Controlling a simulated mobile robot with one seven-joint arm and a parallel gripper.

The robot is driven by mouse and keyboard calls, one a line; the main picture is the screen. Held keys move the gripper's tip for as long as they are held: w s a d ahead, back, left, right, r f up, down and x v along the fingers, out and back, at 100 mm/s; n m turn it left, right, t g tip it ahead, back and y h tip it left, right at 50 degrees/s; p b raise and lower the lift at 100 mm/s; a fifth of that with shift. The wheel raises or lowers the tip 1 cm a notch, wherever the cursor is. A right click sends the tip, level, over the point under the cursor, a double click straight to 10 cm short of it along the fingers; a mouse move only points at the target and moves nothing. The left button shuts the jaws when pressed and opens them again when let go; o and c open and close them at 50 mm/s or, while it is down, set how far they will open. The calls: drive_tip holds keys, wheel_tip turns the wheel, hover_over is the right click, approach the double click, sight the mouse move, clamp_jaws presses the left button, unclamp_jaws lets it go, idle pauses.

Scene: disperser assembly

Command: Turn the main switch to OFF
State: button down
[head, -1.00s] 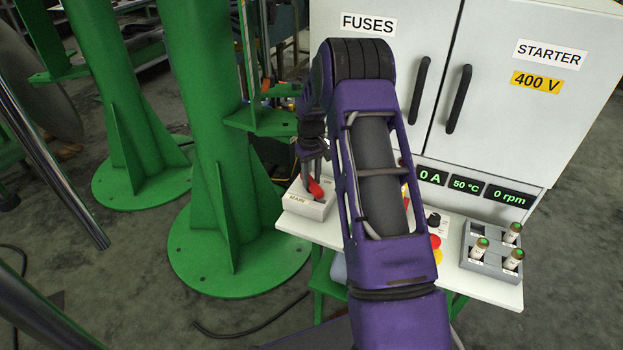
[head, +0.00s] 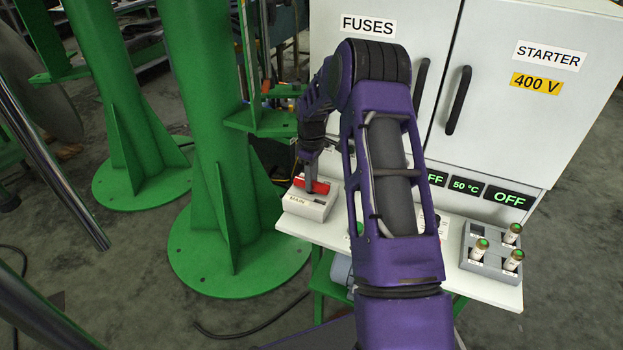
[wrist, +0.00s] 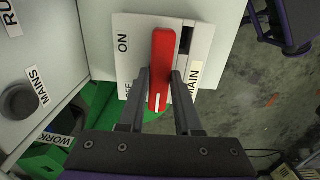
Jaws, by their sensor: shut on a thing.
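The main switch box (head: 318,208), light grey and labelled MAIN, stands at the left end of the white table. Its red handle (head: 318,186) lies roughly left to right across the top in the head view. In the wrist view the red handle (wrist: 163,50) stands upright in the picture, with its white mark at the lower end. The ON label (wrist: 123,44) is at its upper left; a second label at the lower left is partly hidden by a finger. My gripper (wrist: 160,80) is shut on the handle, one finger on each side; it also shows in the head view (head: 311,186).
A fuse block (head: 480,262) with several fuses stands at the table's right. Behind is the cabinet (head: 560,120); its displays read OFF (head: 509,198) and 50 °C. A green column (head: 205,130) stands close left. My arm hides the table's middle.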

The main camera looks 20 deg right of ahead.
idle(0.4)
drive_tip(key=c, duration=0.6)
unclamp_jaws()
wheel_tip(320, 180, up, 17)
drive_tip(key=p, duration=0.1)
drive_tip(key=shift+r+p, duration=0.2)
drive_tip(key=shift+p, duration=0.15)
